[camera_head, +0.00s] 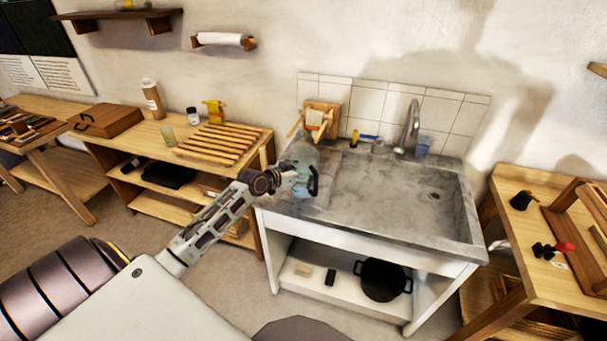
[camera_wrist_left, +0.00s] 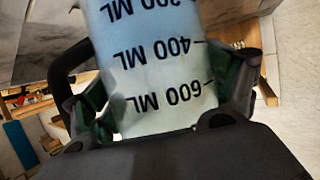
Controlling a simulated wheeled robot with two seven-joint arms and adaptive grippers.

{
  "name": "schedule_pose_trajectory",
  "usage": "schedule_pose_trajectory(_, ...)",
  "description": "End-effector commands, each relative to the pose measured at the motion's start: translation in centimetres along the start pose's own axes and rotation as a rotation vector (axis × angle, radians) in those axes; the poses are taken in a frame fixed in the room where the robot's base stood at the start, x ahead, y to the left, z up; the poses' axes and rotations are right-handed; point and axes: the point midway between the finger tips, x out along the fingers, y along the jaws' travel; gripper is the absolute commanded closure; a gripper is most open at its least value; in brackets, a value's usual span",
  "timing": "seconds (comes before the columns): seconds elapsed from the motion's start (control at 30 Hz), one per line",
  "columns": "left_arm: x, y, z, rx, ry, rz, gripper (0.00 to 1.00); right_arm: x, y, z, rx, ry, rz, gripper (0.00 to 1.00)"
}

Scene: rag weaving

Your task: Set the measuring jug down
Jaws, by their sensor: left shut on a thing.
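The measuring jug (camera_wrist_left: 155,65) is pale blue and see-through, with dark ML marks that read upside down in the left wrist view. My left gripper (camera_wrist_left: 165,105) is shut on it, with a finger against each side. In the head view the jug (camera_head: 303,157) is faint and partly hidden by my left gripper (camera_head: 302,180). Both are at the left end of the grey stone sink unit (camera_head: 350,215). I cannot tell whether the jug touches the counter. My right gripper is not in view.
The basin (camera_head: 400,190) looks empty. A slatted wooden rack (camera_head: 218,144) lies on the bench to the left.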

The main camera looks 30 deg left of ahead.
Motion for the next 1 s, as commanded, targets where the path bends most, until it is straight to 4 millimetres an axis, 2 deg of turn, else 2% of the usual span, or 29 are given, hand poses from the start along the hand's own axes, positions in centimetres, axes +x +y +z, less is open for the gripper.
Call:
schedule_pose_trajectory(0.5, 0.22, -0.03, 0.44, 0.0, 0.002, -0.001, 0.42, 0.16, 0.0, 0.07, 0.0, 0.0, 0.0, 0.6)
schedule_pose_trajectory(0.53, 0.22, -0.02, 0.48, 0.0, 0.001, -0.001, 0.12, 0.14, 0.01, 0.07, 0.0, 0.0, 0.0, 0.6)
schedule_pose_trajectory(0.6, 0.21, -0.02, 0.46, 0.0, 0.001, -0.001, 0.03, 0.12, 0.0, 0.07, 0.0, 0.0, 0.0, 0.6)
schedule_pose_trajectory(0.63, 0.2, -0.02, 0.46, 0.0, 0.001, -0.001, 0.0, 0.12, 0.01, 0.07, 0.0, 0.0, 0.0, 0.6)
schedule_pose_trajectory(1.0, 0.19, -0.02, 0.41, 0.0, 0.001, -0.001, 0.0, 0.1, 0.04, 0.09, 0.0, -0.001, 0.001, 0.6)
